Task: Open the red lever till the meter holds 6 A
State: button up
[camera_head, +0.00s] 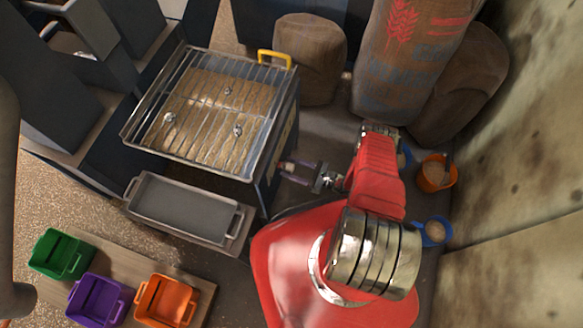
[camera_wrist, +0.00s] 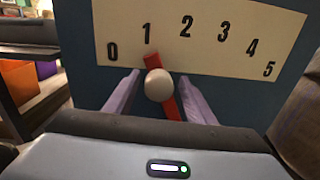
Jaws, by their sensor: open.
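The red lever (camera_wrist: 172,108) is in the wrist view, with a pale round knob (camera_wrist: 158,86) on it. Its upper end points close to the 1 on a cream scale (camera_wrist: 215,48) numbered 0 to 5. My gripper (camera_wrist: 157,80) is open, with one purple finger on each side of the knob; I cannot tell whether either touches it. In the head view my gripper (camera_head: 296,172) reaches to the right side of the grated box (camera_head: 265,190). The lever is not clear there. I cannot make out an ampere meter in either view.
A metal grate (camera_head: 205,110) with a yellow handle (camera_head: 274,57) tops the box. A grey tray (camera_head: 185,208) sits in front. Green (camera_head: 62,254), purple (camera_head: 99,299) and orange (camera_head: 166,300) bins stand lower left. Sacks (camera_head: 308,55) stand behind; a wall (camera_head: 530,150) is at right.

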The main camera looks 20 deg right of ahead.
jog(key=shift+c, duration=0.6)
grip_shut()
jog(key=shift+d, duration=0.1)
